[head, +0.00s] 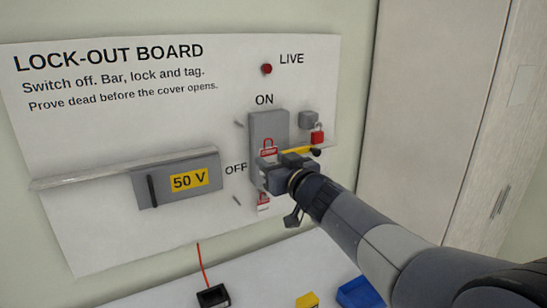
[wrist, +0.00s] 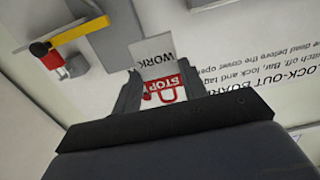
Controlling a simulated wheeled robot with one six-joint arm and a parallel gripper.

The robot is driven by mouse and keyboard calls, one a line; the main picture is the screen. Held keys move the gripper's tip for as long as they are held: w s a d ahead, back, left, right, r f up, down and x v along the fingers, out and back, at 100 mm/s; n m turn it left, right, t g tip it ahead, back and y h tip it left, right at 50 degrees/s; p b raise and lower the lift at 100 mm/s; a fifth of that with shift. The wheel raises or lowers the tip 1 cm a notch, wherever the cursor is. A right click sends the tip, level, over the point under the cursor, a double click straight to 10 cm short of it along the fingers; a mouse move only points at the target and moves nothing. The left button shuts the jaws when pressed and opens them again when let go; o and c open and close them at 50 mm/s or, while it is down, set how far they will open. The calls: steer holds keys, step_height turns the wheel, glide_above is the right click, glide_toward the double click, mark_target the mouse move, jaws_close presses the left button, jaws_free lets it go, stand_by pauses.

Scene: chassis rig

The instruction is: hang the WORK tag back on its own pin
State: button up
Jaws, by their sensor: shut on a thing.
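The WORK tag (wrist: 152,62) is a white card with "WORK", "STOP" and a red padlock sign, all upside down in the wrist view. It is between the fingertips of my gripper (wrist: 160,88), which is shut on it. In the head view my gripper (head: 283,170) is in front of the grey switch box (head: 268,122) on the board. Red padlock signs show just above and below it; I cannot tell which is on the held tag. Two short grey pins, an upper one (head: 238,123) and a lower one (head: 237,200), stick out left of the switch and look bare.
A yellow bar (head: 302,150) and a red padlock (head: 317,134) are right of the switch. A grey 50 V cover (head: 205,190) is to the left, under a ledge (head: 95,176). Black, yellow and blue items stand on the surface below.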

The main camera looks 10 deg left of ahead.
steer(key=shift+p+x, duration=1.2)
steer(key=shift+x, duration=7.3)
steer(key=b+v, duration=0.3)
steer(key=v, duration=0.6)
steer(key=shift+r, duration=0.35)
steer(key=shift+f, duration=0.1)
